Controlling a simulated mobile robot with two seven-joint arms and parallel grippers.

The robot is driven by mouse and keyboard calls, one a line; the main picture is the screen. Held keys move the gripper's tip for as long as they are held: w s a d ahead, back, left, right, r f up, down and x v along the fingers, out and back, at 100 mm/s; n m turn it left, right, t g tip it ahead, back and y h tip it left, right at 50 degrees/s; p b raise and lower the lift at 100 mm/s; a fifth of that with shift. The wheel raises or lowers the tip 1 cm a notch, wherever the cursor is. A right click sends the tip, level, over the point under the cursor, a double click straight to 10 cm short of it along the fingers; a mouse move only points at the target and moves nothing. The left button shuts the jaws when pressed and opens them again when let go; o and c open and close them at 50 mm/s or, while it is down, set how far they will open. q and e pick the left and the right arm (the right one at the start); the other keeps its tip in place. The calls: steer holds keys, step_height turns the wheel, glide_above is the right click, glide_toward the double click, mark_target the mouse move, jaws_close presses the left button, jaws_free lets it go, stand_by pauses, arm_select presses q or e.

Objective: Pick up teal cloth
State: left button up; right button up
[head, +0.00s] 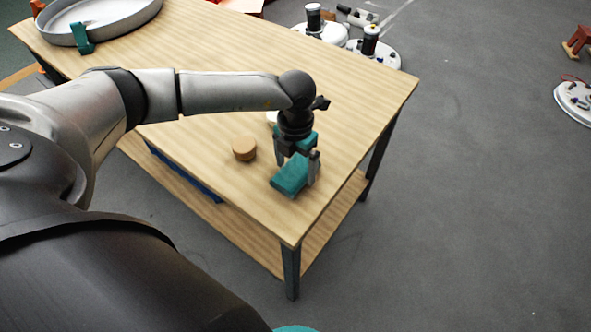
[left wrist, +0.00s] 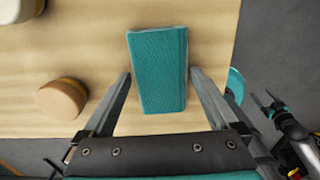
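The teal cloth (head: 290,176) is a folded rectangular block lying flat on the wooden table (head: 225,55) near its front right corner. In the left wrist view the teal cloth (left wrist: 158,70) lies between my fingers. My left gripper (head: 297,172) is open and comes down over the cloth, one finger on each side. The left wrist view shows the left gripper (left wrist: 160,80) with a gap between each finger and the cloth.
A round tan-topped piece (head: 244,148) stands left of the cloth, and a pale object (left wrist: 18,9) lies beyond it. A grey round tray (head: 105,28) with a teal clip (head: 83,40) sits at the table's far left. Under the top is a wooden shelf (head: 318,238).

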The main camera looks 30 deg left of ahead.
arm_select(q)
steer(key=c, duration=0.9)
arm_select(e)
steer(key=shift+a, duration=0.3)
arm_select(q)
steer(key=shift+c, duration=0.2)
step_height(320, 180, up, 11)
steer(key=p, duration=0.2)
step_height(320, 180, up, 8)
steer(key=p, duration=0.2)
glide_above(296, 169)
steer(key=shift+s+r, duration=0.1)
steer(key=shift+r, duration=0.45)
arm_select(e)
steer(key=shift+s+a+r, duration=0.1)
steer(key=shift+s+r, duration=0.1)
steer(key=shift+r, duration=0.4)
steer(key=shift+s+a+r, duration=0.15)
steer(key=shift+s+r, duration=0.05)
steer(key=shift+r, duration=0.35)
steer(key=shift+s+a+r, duration=0.1)
steer(key=shift+s+r, duration=0.1)
steer(key=shift+r, duration=0.4)
